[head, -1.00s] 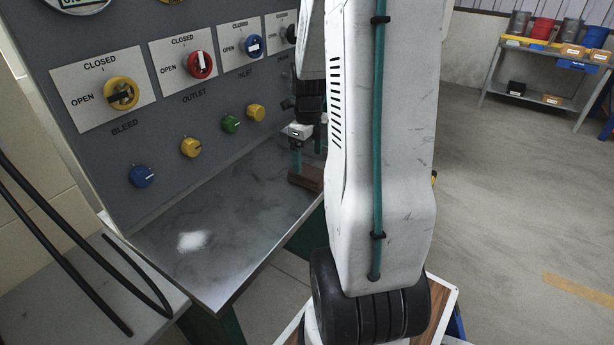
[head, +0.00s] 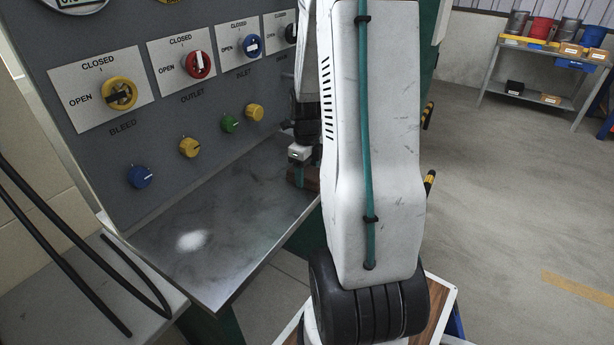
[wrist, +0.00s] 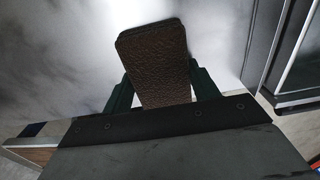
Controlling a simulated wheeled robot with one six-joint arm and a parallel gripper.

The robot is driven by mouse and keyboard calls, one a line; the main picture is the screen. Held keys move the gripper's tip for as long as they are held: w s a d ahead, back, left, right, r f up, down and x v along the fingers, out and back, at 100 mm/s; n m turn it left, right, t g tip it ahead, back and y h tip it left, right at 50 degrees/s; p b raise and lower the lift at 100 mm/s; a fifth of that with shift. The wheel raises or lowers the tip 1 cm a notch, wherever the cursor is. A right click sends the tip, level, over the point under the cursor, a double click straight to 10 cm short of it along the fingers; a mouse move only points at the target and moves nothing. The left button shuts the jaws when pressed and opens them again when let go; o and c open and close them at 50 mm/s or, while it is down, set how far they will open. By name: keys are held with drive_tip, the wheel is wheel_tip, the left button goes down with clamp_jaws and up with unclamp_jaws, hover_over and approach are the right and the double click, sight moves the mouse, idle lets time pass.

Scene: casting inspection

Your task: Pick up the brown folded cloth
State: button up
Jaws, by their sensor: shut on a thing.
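The brown folded cloth (wrist: 156,62) shows in the wrist view as a dark brown, textured slab between the two green fingers of my gripper (wrist: 160,85). The fingers sit on either side of it and are shut on it. In the head view the cloth (head: 311,179) is a small brown patch near the right end of the metal shelf, with my gripper (head: 298,175) at it. My arm hides part of both there. I cannot tell whether the cloth still touches the shelf.
The grey panel (head: 110,175) rises behind the metal shelf (head: 225,245), with yellow, red and blue valve knobs and smaller knobs below. Most of the shelf is clear. Black hoses (head: 60,245) hang at the left. A far bench (head: 545,55) with cans stands at the back right.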

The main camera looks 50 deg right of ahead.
sight(308, 172)
drive_tip(key=shift+r, duration=0.15)
drive_tip(key=shift+r, duration=0.25)
drive_tip(key=r, duration=0.3)
drive_tip(key=shift+s, duration=0.2)
drive_tip(key=s+a+r, duration=0.1)
drive_tip(key=s+a, duration=0.2)
drive_tip(key=s, duration=1.2)
drive_tip(key=shift+a, duration=0.4)
drive_tip(key=shift+s+r, duration=0.1)
drive_tip(key=shift+o, duration=0.9)
